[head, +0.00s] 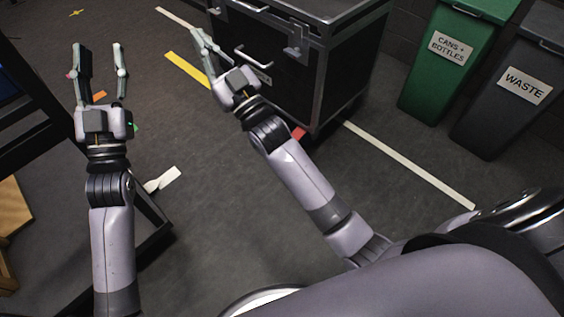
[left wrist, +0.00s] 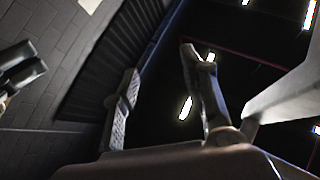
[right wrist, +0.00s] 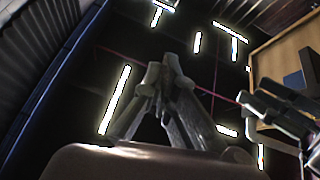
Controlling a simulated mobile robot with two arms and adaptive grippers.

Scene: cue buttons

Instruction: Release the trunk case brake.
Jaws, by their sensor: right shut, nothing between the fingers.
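The trunk case (head: 325,75) is a black box with metal edges, standing on the floor at the upper middle of the head view. A small red part (head: 299,133) shows at its lower near corner, partly behind my right arm; I cannot tell whether it is the brake. My right gripper (head: 203,38) is shut and empty, in front of the case's left part in the picture. Its fingers also meet in the right wrist view (right wrist: 162,72). My left gripper (head: 101,56) is open and empty, well left of the case. Its spread fingers show in the left wrist view (left wrist: 160,65).
A green bin (head: 440,75) labelled "CANS + BOTTLES" and a dark bin (head: 510,105) labelled "WASTE" stand right of the case. A white floor line (head: 410,167) runs below them. A dark frame (head: 35,120) stands at the left. Grey floor between my arms is mostly clear.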

